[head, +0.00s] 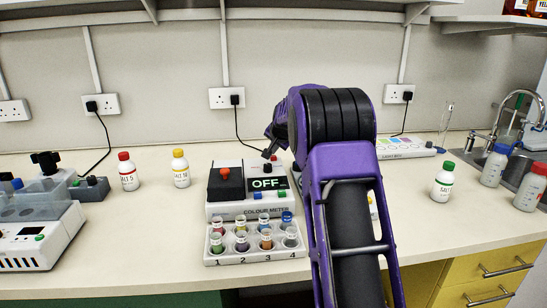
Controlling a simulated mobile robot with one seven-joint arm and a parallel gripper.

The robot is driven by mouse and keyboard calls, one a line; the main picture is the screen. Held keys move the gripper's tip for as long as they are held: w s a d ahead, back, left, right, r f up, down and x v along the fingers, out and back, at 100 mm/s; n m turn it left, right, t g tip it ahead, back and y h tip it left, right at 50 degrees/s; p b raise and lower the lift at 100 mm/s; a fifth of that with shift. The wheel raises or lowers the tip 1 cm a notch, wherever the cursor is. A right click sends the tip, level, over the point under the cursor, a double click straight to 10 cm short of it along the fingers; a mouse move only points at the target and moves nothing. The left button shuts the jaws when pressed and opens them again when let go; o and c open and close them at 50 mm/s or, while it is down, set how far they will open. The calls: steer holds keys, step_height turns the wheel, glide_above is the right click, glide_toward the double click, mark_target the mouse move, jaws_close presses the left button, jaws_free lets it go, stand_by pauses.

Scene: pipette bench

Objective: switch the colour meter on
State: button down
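The colour meter (247,211) is a white unit on the bench with its name on the front. Its black display (267,183) reads OFF. A dark block (226,186) with a red top stands on its left side, and small blue and green buttons sit below the display. My gripper (268,152) is a dark shape just above and behind the display, partly hidden by my purple arm. Its fingers are too small and covered to show whether they are open or shut.
A numbered rack (255,257) of capped vials stands in front of the meter. A red-capped bottle (129,174) and a yellow-capped bottle (180,170) stand left. A green-capped bottle (443,182) and the light box (405,149) are right. A sink lies far right.

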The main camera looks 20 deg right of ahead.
steer(key=shift+f, duration=0.45)
steer(key=shift+r, duration=0.15)
stand_by(0.3)
steer(key=shift+r+p, duration=0.45)
steer(key=shift+r, duration=0.35)
step_height(320, 180, up, 6)
steer(key=p, duration=0.4)
steer(key=shift+p, duration=0.3)
